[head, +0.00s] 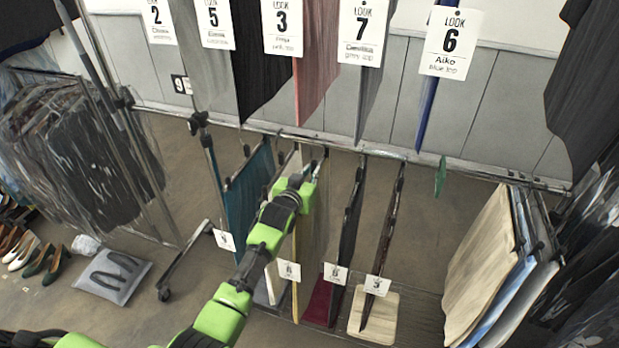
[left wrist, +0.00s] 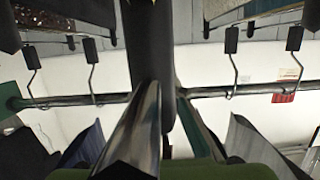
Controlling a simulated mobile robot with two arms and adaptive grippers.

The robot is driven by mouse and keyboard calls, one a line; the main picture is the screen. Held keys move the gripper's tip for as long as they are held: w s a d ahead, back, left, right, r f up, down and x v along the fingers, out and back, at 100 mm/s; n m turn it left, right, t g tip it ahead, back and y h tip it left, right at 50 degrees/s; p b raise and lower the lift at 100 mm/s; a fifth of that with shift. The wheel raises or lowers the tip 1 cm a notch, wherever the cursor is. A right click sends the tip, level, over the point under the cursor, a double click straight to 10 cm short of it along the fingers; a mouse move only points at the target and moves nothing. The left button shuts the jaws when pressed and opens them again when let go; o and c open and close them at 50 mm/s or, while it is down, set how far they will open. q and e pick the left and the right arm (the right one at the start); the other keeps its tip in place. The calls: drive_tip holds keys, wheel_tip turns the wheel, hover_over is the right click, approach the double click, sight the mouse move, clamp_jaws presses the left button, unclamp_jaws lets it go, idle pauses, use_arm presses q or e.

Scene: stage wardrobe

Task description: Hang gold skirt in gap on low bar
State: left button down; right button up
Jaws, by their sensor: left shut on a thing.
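My left gripper (head: 304,184) is at the low bar (head: 425,160), left of the bar's middle, and is shut. A khaki-gold panel, seemingly the gold skirt (head: 314,225), hangs right at the gripper, partly hidden by my arm. The hold itself is hidden in the head view. In the left wrist view the dark and silver fingers (left wrist: 150,105) stand upright in front of the bar (left wrist: 65,101), with hanger hooks (left wrist: 92,72) on both sides. I cannot tell whether the held hanger's hook rests on the bar. My right gripper is not in view.
A teal garment (head: 248,200) hangs left of the gripper. Dark garments (head: 386,235) with tags hang to the right. A wide bare stretch of bar follows before a beige garment (head: 485,265). Look-tagged garments (head: 310,85) hang above. Shoes (head: 55,260) stand at the left.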

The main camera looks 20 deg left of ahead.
use_arm(q)
drive_tip(key=shift+w+r+b, duration=0.1)
drive_tip(key=shift+w+b, duration=2)
drive_tip(key=shift+w, duration=0.7)
drive_tip(key=shift+r, duration=0.1)
drive_tip(key=shift+f, duration=0.25)
drive_tip(key=shift+f+b, duration=1.35)
drive_tip(key=shift+f, duration=0.4)
drive_tip(key=c, duration=2)
unclamp_jaws()
